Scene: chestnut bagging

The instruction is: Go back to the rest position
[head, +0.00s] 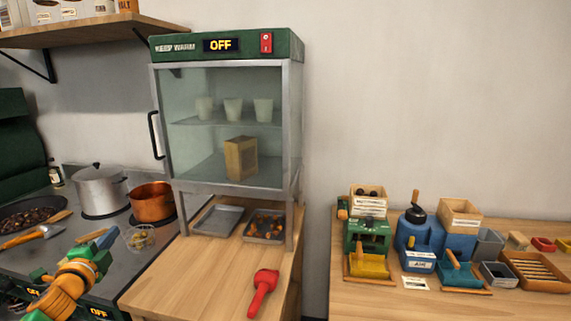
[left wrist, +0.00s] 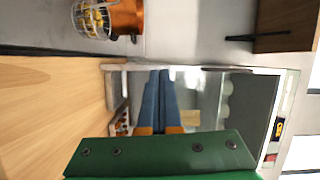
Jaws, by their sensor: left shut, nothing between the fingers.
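My left gripper (head: 104,238) comes in from the lower left in the head view, above the dark stove counter near a small wire basket. Its blue fingers are together with nothing between them; they also show in the left wrist view (left wrist: 160,76), in front of the glass cabinet. My right gripper is not in view. The keep-warm cabinet (head: 226,47) has a green top with a display reading OFF and a red switch. Its glass door looks closed. Several pale cups (head: 233,108) stand on its upper shelf and a brown paper bag (head: 241,158) on the lower one.
The wire basket (head: 140,238), copper pot (head: 152,202), steel pot (head: 100,190) and chestnut pan (head: 28,217) are on the stove side. A red tool (head: 263,291) lies on the wooden counter (head: 195,275). A second table (head: 350,304) at right holds several small machines and boxes.

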